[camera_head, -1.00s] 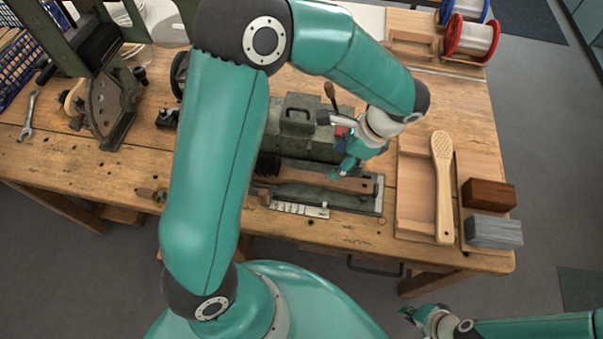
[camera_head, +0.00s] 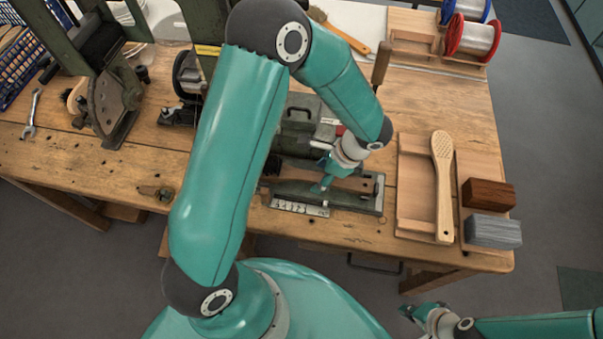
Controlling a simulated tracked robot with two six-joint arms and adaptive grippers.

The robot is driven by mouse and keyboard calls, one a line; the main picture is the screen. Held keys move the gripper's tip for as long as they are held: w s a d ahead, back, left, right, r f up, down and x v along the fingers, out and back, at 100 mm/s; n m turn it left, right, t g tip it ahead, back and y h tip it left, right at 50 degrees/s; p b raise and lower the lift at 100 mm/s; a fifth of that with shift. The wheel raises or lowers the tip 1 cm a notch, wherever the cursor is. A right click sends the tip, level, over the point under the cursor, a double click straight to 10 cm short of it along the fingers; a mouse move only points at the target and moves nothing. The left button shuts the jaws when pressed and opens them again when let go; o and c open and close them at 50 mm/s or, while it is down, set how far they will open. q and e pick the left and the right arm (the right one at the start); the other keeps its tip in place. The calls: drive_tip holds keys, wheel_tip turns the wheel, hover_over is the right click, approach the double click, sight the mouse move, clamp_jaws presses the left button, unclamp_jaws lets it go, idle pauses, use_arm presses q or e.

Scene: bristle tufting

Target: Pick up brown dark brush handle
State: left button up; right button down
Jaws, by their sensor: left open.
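A brush with dark bristles and a brown dark brush handle (camera_head: 357,184) lies across the dark metal fixture (camera_head: 378,205) near the front of the bench. My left gripper (camera_head: 322,186) is open and reaches down over the handle's middle. Its fingers hide part of the handle, and I cannot tell whether they touch it. My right gripper (camera_head: 415,317) is at the bottom right, low in front of the bench and away from the brush. Whether it is open or shut is unclear.
A pale perforated brush (camera_head: 443,190) lies on a wooden tray (camera_head: 413,152) to the right. A brown block (camera_head: 488,194) and a grey block (camera_head: 493,232) are beside it. A green metal box (camera_head: 297,128) stands behind the fixture. Wire spools (camera_head: 473,38) are at the back right.

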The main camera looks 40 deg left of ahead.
use_arm(q)
drive_tip(key=shift+c, duration=0.3)
clamp_jaws()
